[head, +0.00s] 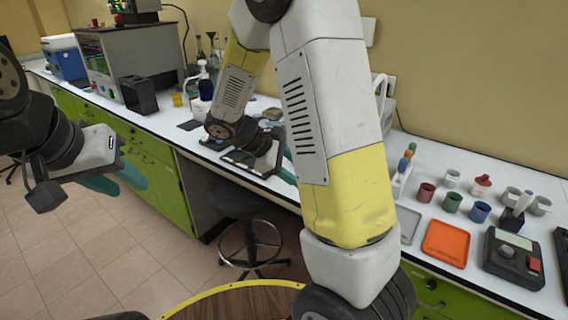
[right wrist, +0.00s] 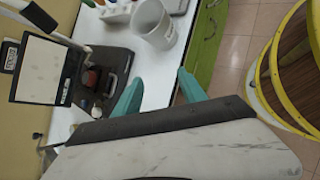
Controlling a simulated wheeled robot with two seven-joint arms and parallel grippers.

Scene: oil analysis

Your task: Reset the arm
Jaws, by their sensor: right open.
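My left gripper (head: 132,190) comes in from the left, in front of the green cabinets. Its two teal fingers are spread apart with nothing seen between them. My right arm bends through the middle of the head view. My right gripper (right wrist: 160,92) shows two teal fingers set well apart in the right wrist view, with nothing held. In the head view the right gripper is over the counter, with its fingers partly hidden behind my own arm. A pale grey cup (right wrist: 153,27) stands on the counter beyond the right fingertips in the wrist view.
The white counter (head: 440,190) runs along the wall. It holds several small cups, an orange tray (head: 446,243), a dark instrument (head: 513,259), and a grey machine (head: 135,60). A stool (head: 250,240) stands below. A round wooden top with a yellow rim (right wrist: 262,80) is nearby.

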